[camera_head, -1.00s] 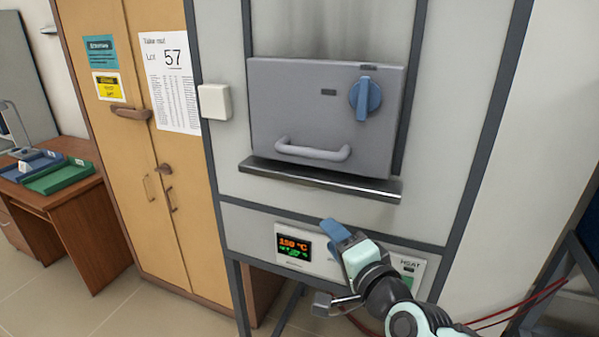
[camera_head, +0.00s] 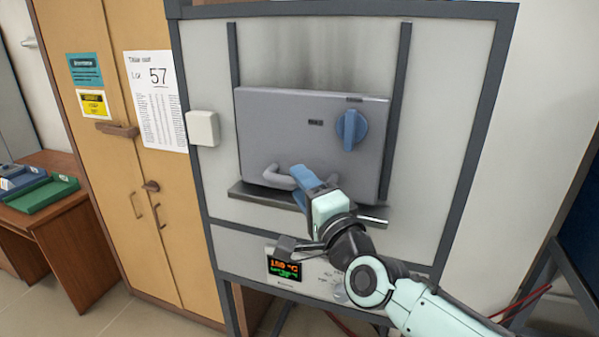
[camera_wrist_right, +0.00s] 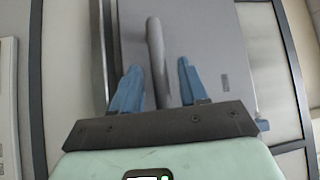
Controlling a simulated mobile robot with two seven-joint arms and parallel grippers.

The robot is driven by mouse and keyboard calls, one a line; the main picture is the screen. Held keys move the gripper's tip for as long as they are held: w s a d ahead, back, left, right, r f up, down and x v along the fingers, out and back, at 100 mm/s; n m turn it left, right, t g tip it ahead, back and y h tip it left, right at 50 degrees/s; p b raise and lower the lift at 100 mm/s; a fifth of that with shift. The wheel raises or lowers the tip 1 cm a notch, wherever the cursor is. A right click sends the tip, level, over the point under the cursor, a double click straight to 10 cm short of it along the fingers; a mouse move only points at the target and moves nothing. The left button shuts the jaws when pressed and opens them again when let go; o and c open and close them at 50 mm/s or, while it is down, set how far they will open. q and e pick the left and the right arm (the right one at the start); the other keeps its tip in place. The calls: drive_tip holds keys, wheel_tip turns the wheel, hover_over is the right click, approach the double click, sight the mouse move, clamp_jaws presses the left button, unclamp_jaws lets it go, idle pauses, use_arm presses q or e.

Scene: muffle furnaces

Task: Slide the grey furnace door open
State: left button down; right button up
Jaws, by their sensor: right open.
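The grey furnace door (camera_head: 285,125) is down, its lower edge at the dark ledge (camera_head: 243,190). Its grey bar handle (camera_head: 272,177) is low on its face, with the right end hidden behind my right gripper. A blue knob (camera_head: 351,130) is at the door's upper right. My right gripper (camera_head: 306,178) is at the handle. In the right wrist view, the handle (camera_wrist_right: 155,50) runs between the two open blue fingers (camera_wrist_right: 158,72), with a gap visible on each side, before the door (camera_wrist_right: 205,40). My left gripper is not in view.
Dark vertical rails (camera_head: 396,115) flank the door, and the panel above it is bare. A display (camera_head: 284,268) is below the ledge. A white box (camera_head: 202,128) and a wooden cabinet (camera_head: 120,200) are at left. A desk (camera_head: 65,230) stands further left.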

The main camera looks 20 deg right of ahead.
drive_tip(key=shift+x, duration=0.9)
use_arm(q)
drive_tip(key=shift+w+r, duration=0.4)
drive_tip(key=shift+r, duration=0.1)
use_arm(e)
drive_tip(key=shift+s, duration=0.1)
drive_tip(key=shift+c, duration=0.6)
clamp_jaws()
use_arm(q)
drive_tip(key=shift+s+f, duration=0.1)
use_arm(e)
drive_tip(key=shift+d, duration=0.1)
